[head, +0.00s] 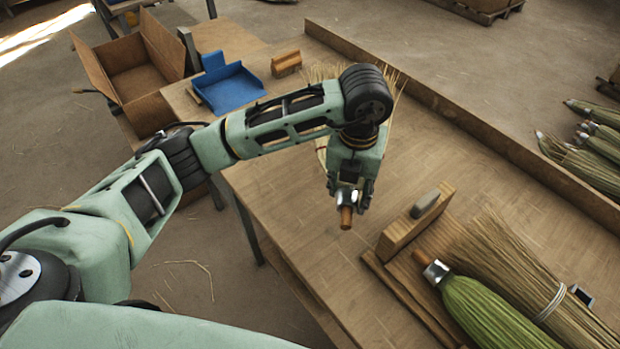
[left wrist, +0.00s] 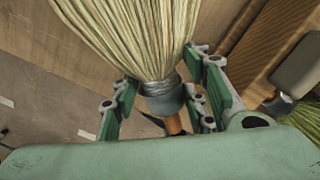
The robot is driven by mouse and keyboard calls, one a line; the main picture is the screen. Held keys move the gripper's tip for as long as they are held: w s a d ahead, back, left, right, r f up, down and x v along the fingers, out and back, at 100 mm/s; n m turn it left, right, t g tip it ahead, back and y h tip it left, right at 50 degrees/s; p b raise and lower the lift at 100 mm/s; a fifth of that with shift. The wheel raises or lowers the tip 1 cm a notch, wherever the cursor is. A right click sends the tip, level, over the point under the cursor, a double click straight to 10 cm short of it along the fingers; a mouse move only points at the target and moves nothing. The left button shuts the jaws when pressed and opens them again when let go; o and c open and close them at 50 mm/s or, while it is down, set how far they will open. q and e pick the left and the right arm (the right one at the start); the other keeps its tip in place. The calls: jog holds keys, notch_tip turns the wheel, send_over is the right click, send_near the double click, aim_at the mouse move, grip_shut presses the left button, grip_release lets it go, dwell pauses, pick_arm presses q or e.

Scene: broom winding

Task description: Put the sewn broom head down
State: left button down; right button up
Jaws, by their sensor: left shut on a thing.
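My left gripper (head: 351,188) is shut on a straw broom head, gripping it around its dark metal collar. In the head view a short wooden stub (head: 346,217) points down below the fingers, over the table. The broom head's straw (head: 323,73) shows behind my wrist, mostly hidden by it. In the left wrist view the fingers (left wrist: 162,104) stand on both sides of the collar, and the pale straw (left wrist: 140,40) fans out away from them. I cannot tell whether the broom head touches the table. My right gripper is not in view.
The wooden table (head: 290,190) has bare room around the gripper. At front right are a wooden fixture (head: 410,232), a green broom head (head: 490,315) and a straw bundle (head: 520,275). A blue dustpan (head: 230,90), a wooden block (head: 286,64) and a raised edge (head: 470,115) are behind.

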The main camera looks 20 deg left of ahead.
pick_arm(q)
jog(key=a+f, duration=0.1)
jog(key=a, duration=0.2)
jog(key=w+a+f+p, duration=0.1)
jog(key=a+f, duration=0.1)
jog(key=a, duration=0.1)
jog(key=a+f+p, duration=0.1)
jog(key=a+f, duration=0.1)
jog(key=a, duration=0.1)
jog(key=shift+w+a+f, duration=0.25)
jog(key=shift+w+a, duration=0.05)
jog(key=shift+w, duration=0.05)
notch_tip(320, 180, down, 4)
jog(key=shift+a+r+p, duration=0.1)
jog(key=shift+r+p, duration=0.1)
jog(key=shift+p, duration=0.65)
jog(key=shift+f, duration=0.3)
jog(key=shift+f, duration=0.2)
jog(key=c, duration=1)
grip_release()
jog(key=shift+r, duration=0.15)
